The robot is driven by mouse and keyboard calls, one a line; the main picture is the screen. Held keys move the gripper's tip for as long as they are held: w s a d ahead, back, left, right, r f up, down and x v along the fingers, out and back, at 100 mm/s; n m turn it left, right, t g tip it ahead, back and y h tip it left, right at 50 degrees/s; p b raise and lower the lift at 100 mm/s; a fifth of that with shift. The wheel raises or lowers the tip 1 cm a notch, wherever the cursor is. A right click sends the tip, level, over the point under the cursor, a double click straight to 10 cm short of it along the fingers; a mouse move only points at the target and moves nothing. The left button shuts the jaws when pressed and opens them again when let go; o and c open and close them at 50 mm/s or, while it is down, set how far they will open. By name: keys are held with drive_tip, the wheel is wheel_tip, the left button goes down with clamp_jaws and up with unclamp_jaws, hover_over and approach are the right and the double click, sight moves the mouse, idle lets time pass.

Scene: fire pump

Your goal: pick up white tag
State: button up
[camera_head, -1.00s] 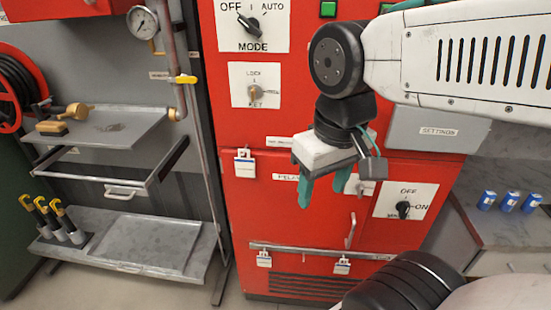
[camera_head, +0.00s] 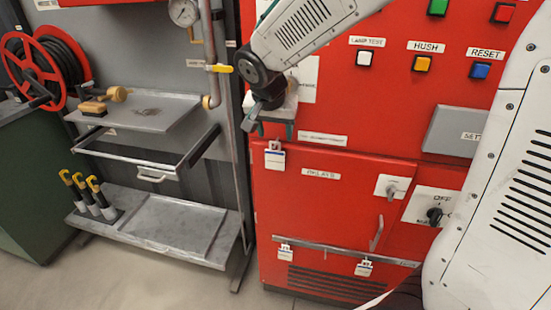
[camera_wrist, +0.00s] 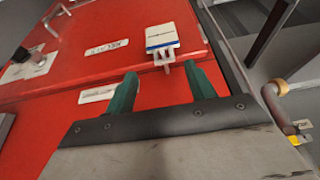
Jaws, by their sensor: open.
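A white tag with a blue stripe (camera_head: 275,157) hangs at the upper left corner of the red cabinet door. It also shows in the wrist view (camera_wrist: 161,36), with its pale clip pointing toward the space between my fingers. My gripper (camera_head: 276,130) is just above this tag in the head view. In the wrist view my gripper (camera_wrist: 160,74) is open and empty, its green fingertips on either side of the clip's end. I cannot tell whether they touch it. Two more white tags, a left one (camera_head: 286,252) and a right one (camera_head: 363,267), hang on the lower rail.
The red cabinet (camera_head: 330,225) stands directly before my gripper, with a handle (camera_head: 377,233) and a knob (camera_head: 436,215). To the left are a pipe with a yellow valve lever (camera_head: 219,69), a grey shelf (camera_head: 150,112) and an open drawer frame (camera_head: 150,160).

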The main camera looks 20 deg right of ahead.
sight(275, 144)
drive_tip(key=x, duration=0.5)
drive_tip(key=shift+w+a+f, duration=0.2)
drive_tip(key=shift+w+f, duration=0.05)
drive_tip(key=shift+w, duration=0.05)
clamp_jaws()
